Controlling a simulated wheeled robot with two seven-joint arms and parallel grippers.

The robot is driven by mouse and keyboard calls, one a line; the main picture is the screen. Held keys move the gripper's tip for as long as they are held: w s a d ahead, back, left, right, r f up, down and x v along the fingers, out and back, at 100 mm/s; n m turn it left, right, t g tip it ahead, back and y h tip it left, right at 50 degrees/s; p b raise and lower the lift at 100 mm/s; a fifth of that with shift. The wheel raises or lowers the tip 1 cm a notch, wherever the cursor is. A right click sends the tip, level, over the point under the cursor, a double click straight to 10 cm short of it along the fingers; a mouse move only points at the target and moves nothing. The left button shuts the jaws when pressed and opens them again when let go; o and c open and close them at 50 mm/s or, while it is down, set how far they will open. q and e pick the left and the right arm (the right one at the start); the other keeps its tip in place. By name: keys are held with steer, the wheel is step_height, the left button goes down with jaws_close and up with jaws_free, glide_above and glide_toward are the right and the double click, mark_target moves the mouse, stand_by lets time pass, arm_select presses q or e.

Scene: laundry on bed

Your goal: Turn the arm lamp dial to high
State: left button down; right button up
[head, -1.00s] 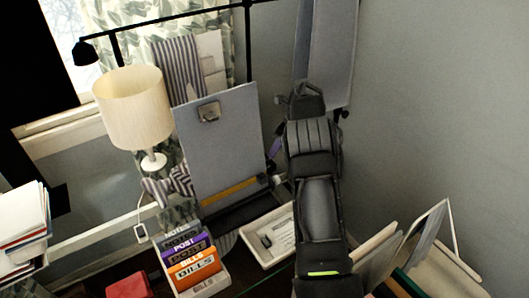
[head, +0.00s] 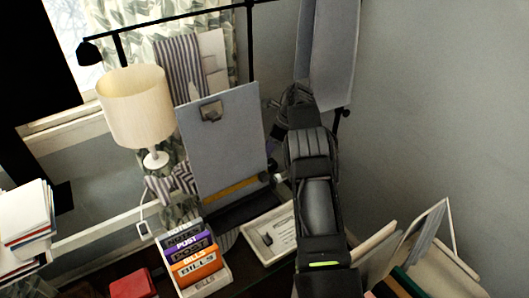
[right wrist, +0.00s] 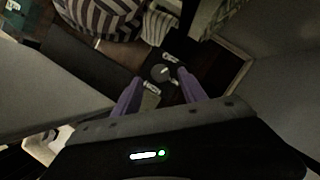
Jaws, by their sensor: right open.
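The black arm lamp (head: 180,17) spans the top of the head view, with its small lamp head (head: 90,52) at the left and its upright post right of centre. In the right wrist view a round dark dial (right wrist: 161,73) sits on a black base (right wrist: 185,62), with small pale labels beside it. My right gripper (right wrist: 158,90) is open, its two purple fingers on either side of the dial in the picture. Whether they touch it cannot be told. In the head view my right arm hides most of this area. My left gripper is not in view.
A grey clipboard (head: 222,145) stands left of my right arm. A cream-shaded table lamp (head: 137,108), a bill sorter (head: 203,287), a white tray (head: 256,232) and a red box (head: 131,284) are nearby. Upright folders (head: 415,245) and a wall (head: 440,100) lie to the right.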

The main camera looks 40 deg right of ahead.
steer(key=shift+p+x, duration=0.3)
steer(key=shift+x, duration=1.45)
steer(key=shift+c, duration=0.2)
jaws_close()
